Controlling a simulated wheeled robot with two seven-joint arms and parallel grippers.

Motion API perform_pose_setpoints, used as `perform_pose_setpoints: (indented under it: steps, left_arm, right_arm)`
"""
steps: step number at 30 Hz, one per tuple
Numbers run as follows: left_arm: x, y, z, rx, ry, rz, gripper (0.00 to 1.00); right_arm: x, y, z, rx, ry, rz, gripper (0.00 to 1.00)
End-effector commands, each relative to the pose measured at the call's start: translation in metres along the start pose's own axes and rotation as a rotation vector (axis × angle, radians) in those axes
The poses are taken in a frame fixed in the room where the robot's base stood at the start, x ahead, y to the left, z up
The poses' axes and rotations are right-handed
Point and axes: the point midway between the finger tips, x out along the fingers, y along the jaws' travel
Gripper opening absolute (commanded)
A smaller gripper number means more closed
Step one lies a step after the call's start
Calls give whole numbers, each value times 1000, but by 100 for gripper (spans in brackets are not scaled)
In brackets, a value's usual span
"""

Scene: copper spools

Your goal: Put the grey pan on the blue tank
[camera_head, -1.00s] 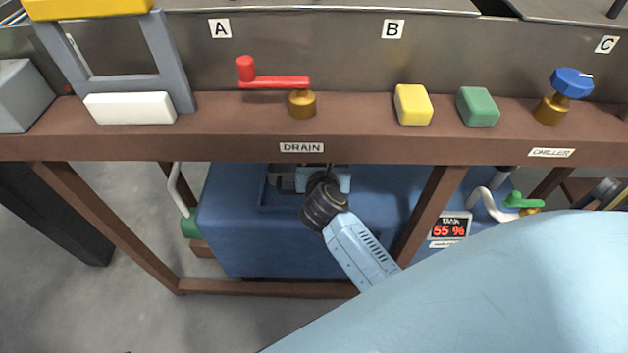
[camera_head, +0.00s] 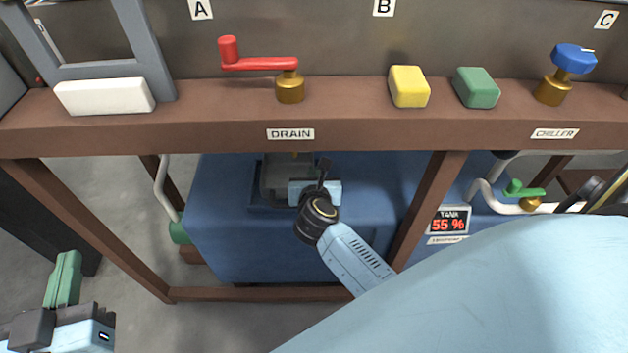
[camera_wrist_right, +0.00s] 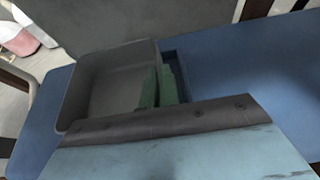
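The grey pan (camera_head: 287,178) is an open box under the bench, over the top of the blue tank (camera_head: 240,245). My right gripper (camera_head: 299,186) is at the pan's near right side, partly hidden by its own wrist. In the right wrist view the pan (camera_wrist_right: 105,85) is left of a darker blue recess (camera_wrist_right: 175,68) in the tank top. The right gripper's green fingers (camera_wrist_right: 158,86) are close together on either side of the pan's wall. I cannot tell whether the pan's base touches the tank. My left gripper (camera_head: 64,278) is empty at lower left, its fingers together.
The brown bench beam (camera_head: 350,128) runs above the tank, with legs on both sides. On it are a red drain handle (camera_head: 262,63), yellow block (camera_head: 409,87), green block (camera_head: 477,88) and blue chiller knob (camera_head: 573,58). A tank display (camera_head: 451,220) reads 55 %.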

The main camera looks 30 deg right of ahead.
Motion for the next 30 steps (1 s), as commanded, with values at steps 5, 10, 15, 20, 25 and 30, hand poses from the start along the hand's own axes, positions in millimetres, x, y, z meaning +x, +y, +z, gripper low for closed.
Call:
perform_pose_setpoints:
  steps: [5,10,15,20,25,30]
  left_arm:
    - [-1,6,-27,-7,174,14,0]
    - [-2,7,-38,-9,235,18,0]
    - [-2,7,-38,-9,236,18,0]
    - [-3,8,-40,-9,251,19,0]
    - [-4,8,-45,-10,279,21,0]
    - [-4,8,-45,-10,279,21,0]
  right_arm:
    - [5,0,-10,1,-2,1,0]
    - [6,0,-13,2,-2,1,0]
    - [6,0,-12,2,-2,1,0]
    - [6,0,-14,2,-2,1,0]
    - [7,0,-16,0,0,0,5]
    - [7,0,-16,1,0,0,24]
